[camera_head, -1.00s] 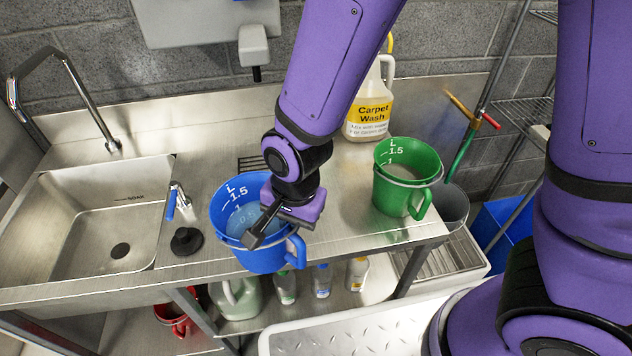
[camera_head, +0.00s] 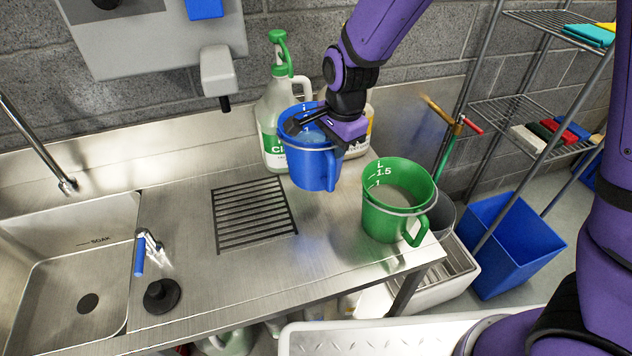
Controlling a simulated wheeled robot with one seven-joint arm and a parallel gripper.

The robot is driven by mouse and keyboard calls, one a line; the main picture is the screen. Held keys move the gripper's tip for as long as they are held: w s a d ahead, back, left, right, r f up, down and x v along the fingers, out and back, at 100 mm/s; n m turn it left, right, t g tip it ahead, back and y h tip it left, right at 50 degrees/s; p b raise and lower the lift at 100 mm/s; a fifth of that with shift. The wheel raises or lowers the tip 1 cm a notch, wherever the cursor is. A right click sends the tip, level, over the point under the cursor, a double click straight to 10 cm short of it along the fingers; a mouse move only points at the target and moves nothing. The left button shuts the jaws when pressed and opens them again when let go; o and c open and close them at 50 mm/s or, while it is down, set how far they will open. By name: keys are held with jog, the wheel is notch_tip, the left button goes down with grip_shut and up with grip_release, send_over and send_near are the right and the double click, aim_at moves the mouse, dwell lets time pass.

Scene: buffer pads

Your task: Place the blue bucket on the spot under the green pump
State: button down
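The blue bucket (camera_head: 318,172) is in front of the jug with the green pump (camera_head: 280,52) and hides part of that jug's lower right side. My gripper (camera_head: 303,123) is at the bucket's top right rim, with its dark fingers reaching over the bucket's mouth; it is shut on the bucket. The bucket is roughly upright and seems to hang a little above the steel counter (camera_head: 190,215). The counter just under the pump is partly hidden by the bucket and jug.
A green measuring bucket (camera_head: 385,222) stands on the counter's right end, close to the blue bucket. A second jug is mostly hidden behind my gripper. A black slotted drain (camera_head: 252,215) lies left of the blue bucket.

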notch_tip(320, 180, down, 10)
jog(key=shift+r, duration=0.15)
dwell(0.6)
jog(key=shift+w, duration=0.1)
jog(key=c, duration=1.3)
grip_release()
jog(key=shift+d, duration=0.1)
